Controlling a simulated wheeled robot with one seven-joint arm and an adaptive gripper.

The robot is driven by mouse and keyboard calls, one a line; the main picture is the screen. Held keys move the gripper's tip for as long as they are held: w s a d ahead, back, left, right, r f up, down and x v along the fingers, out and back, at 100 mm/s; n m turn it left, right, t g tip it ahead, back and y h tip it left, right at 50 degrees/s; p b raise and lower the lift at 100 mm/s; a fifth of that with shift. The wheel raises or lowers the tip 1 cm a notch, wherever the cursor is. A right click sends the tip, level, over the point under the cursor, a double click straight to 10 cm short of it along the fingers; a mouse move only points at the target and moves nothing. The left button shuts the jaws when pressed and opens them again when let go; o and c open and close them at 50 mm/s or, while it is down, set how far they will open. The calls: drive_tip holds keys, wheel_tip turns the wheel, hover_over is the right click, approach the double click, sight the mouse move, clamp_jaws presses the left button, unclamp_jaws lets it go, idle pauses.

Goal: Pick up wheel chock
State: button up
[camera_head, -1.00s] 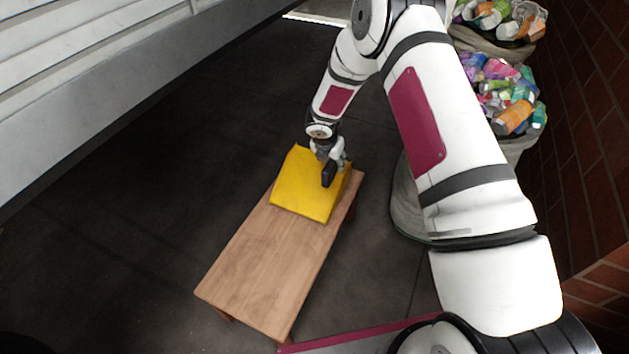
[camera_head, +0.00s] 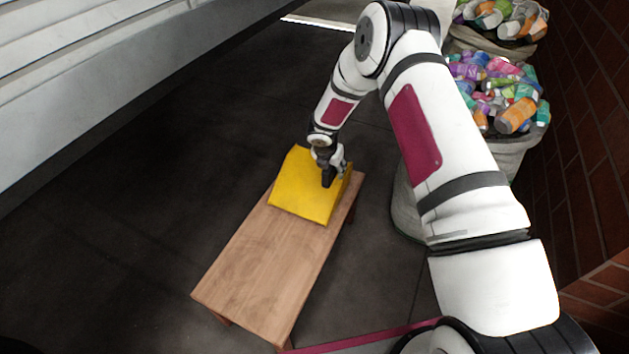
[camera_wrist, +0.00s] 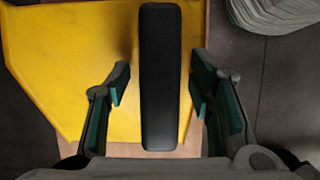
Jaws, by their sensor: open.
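The wheel chock (camera_head: 302,190) is a yellow wedge lying on one end of a wooden bench. A black bar (camera_wrist: 161,120), which looks like its handle, stands out from the chock toward the wrist camera. My gripper (camera_head: 329,163) is at the chock's upper right part in the head view. In the wrist view my gripper (camera_wrist: 158,88) is open, with one finger on each side of the black bar and a gap showing on both sides. The yellow face (camera_wrist: 65,60) fills the left of that view.
The wooden bench (camera_head: 258,262) is bare on its near part. Large sacks (camera_head: 512,148) full of colourful cans and bottles stand to the right, by a brick wall (camera_head: 585,120). A grey metal structure (camera_head: 120,90) runs along the left. Dark floor lies around the bench.

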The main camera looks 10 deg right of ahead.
drive_tip(key=shift+f, duration=0.15)
clamp_jaws()
idle(0.4)
